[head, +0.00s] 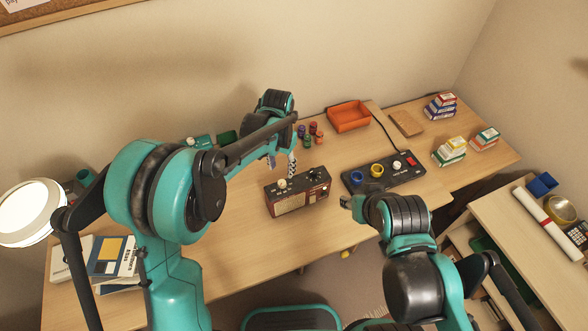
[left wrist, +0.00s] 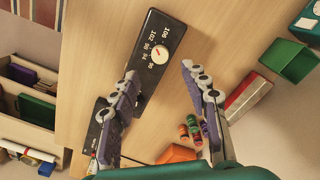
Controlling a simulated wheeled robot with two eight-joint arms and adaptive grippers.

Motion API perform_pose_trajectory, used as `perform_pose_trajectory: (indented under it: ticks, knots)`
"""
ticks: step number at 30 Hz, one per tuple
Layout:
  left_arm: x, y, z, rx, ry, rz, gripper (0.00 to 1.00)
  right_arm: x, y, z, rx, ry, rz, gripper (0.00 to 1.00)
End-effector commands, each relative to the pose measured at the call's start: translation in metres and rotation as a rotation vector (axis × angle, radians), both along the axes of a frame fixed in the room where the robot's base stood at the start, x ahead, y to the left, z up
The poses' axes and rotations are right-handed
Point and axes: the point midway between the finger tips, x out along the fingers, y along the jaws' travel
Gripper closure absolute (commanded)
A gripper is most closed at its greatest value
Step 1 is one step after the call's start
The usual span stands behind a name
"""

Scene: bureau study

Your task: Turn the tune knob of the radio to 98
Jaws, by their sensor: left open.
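The radio (head: 297,199) is a dark red-brown box with a black top, standing on the desk. Its cream tune knob (left wrist: 160,54) has a red mark and sits beside numbers from about 90 to 106. The mark seems to point up-left, but its exact reading is too small to tell. My left gripper (head: 282,170) is open and empty, pointing down above the radio's back side. In the left wrist view its fingertips (left wrist: 158,75) are spread either side of the knob's line, with no clear contact. My right gripper (head: 347,202) is near the radio's right; its jaws are unclear.
A black control panel (head: 410,175) with coloured rings lies right of the radio. Several small coloured cylinders (head: 310,133) and an orange tray (head: 348,116) stand behind it. Books (head: 110,258) and a lamp (head: 30,212) are at left. The desk left of the radio is clear.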

Motion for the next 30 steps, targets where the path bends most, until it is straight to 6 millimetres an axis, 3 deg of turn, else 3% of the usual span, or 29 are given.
perform_pose_trajectory:
  ticks: [13, 25, 26, 30]
  knots:
    - [0.0, 0.0, -0.067, 0.0, 0.0, 0.0, 0.54, 0.0, 0.0, -0.019, 0.0, 0.0, 0.0, 0.6]
    - [0.0, 0.0, -0.075, 0.0, 0.0, 0.0, 0.54, 0.0, 0.0, -0.02, 0.0, 0.0, 0.0, 0.6]
    - [0.0, 0.0, -0.075, -0.001, -0.001, 0.0, 0.6, 0.0, 0.0, -0.02, 0.0, 0.0, 0.0, 0.6]
    - [0.0, 0.0, -0.075, -0.001, -0.001, 0.0, 0.96, 0.0, 0.0, -0.02, 0.0, 0.0, 0.0, 0.6]
